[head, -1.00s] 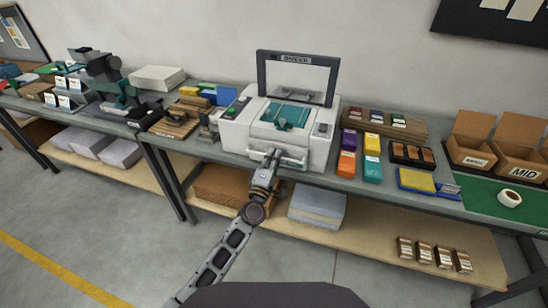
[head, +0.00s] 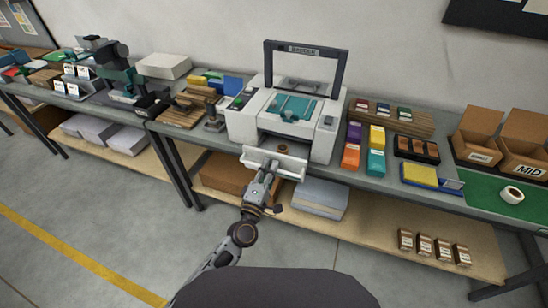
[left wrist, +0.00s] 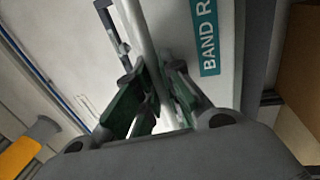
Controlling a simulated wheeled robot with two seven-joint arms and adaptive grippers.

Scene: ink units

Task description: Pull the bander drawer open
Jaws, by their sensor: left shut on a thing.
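The bander (head: 283,115) is a white machine with a dark upright frame and a teal top plate, standing on the bench. Its white drawer (head: 285,161) is pulled out at the front, and a small brown round thing (head: 285,149) shows in the opening. My left gripper (head: 268,168) is at the drawer front, shut on the handle. In the left wrist view its green fingers (left wrist: 158,100) close around the pale handle bar (left wrist: 142,40), beside a teal label reading "BAND R…" (left wrist: 209,38). My right gripper is not in view.
Coloured boxes (head: 363,148) and a dark tray (head: 417,149) stand right of the bander. Brown strips (head: 180,113) lie to its left. Grey stacked sheets (head: 320,197) and a brown box (head: 226,175) sit on the lower shelf. The floor in front is clear.

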